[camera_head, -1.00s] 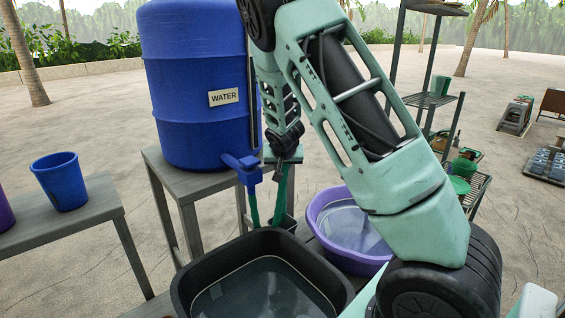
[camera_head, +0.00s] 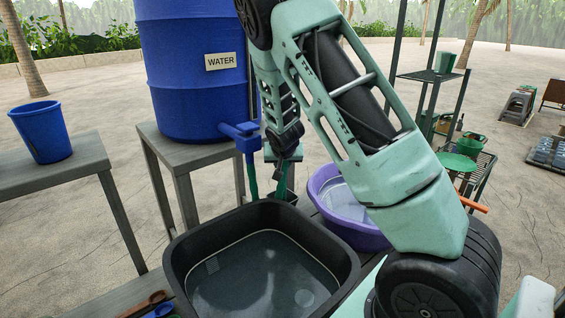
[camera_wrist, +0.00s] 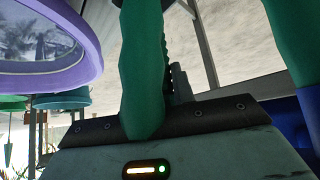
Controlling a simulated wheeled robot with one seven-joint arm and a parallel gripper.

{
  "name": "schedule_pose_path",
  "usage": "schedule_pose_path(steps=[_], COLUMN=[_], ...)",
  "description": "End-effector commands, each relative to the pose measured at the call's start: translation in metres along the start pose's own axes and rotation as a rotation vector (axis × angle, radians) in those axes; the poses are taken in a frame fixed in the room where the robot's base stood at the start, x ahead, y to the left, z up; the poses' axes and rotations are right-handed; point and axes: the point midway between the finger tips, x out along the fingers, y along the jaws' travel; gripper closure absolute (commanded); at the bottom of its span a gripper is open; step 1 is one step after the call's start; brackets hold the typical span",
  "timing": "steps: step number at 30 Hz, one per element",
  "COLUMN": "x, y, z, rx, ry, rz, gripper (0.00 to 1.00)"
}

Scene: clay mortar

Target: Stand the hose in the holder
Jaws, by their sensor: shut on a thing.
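The green hose (camera_head: 252,182) hangs from the blue tap (camera_head: 246,136) of the water barrel, above the far edge of the black tub. My gripper (camera_head: 285,156) is shut on a green length of hose (camera_head: 283,180), just right of the tap. In the wrist view the hose (camera_wrist: 142,60) runs between my jaws, and another green length (camera_wrist: 290,40) shows at the right beside the blue tap. A dark holder-like piece (camera_head: 291,197) shows partly below my gripper, behind the tub; I cannot tell whether the hose is inside it.
The black tub (camera_head: 182,262) holds water in front. A purple basin (camera_head: 325,180) stands right of it, partly behind my arm. The blue barrel (camera_head: 190,90) is on a grey stand. A blue bucket (camera_head: 42,133) is at left, a shelf rack (camera_head: 430,76) at right.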

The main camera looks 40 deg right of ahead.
Motion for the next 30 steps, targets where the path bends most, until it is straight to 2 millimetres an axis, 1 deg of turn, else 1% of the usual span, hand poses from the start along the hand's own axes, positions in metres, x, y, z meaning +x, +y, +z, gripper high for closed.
schedule_pose_path(steps=[7, 8, 9, 10, 16, 17, 18, 20, 21, 28, 30], x=[0.0001, 0.0001, 0.0001, 0.0001, 0.0002, 0.0003, 0.0003, 0.0003, 0.0003, 0.0, -0.0029], y=[0.0, 0.0, 0.0, 0.0, 0.0, 0.0001, 0.0001, 0.0001, 0.0001, 0.0001, -0.0001], z=[-0.0002, -0.0002, -0.0002, -0.0002, 0.0, 0.0005, 0.0005, 0.0005, 0.0005, 0.0002, -0.0007], rx=[0.0, 0.0, 0.0, 0.0, 0.0, -0.001, -0.001, -0.001, -0.001, -0.001, -0.001], ry=[0.001, 0.001, 0.001, 0.001, 0.0, -0.001, -0.001, -0.001, -0.001, 0.0, 0.0], rz=[0.0, 0.0, 0.0, 0.0, 0.0, 0.0, 0.0, 0.0, 0.0, 0.0, 0.0], gripper=[0.96, 0.69, 0.58, 0.5, 0.5, 0.44, 0.33, 0.16, 0.13, 0.13, 0.13])
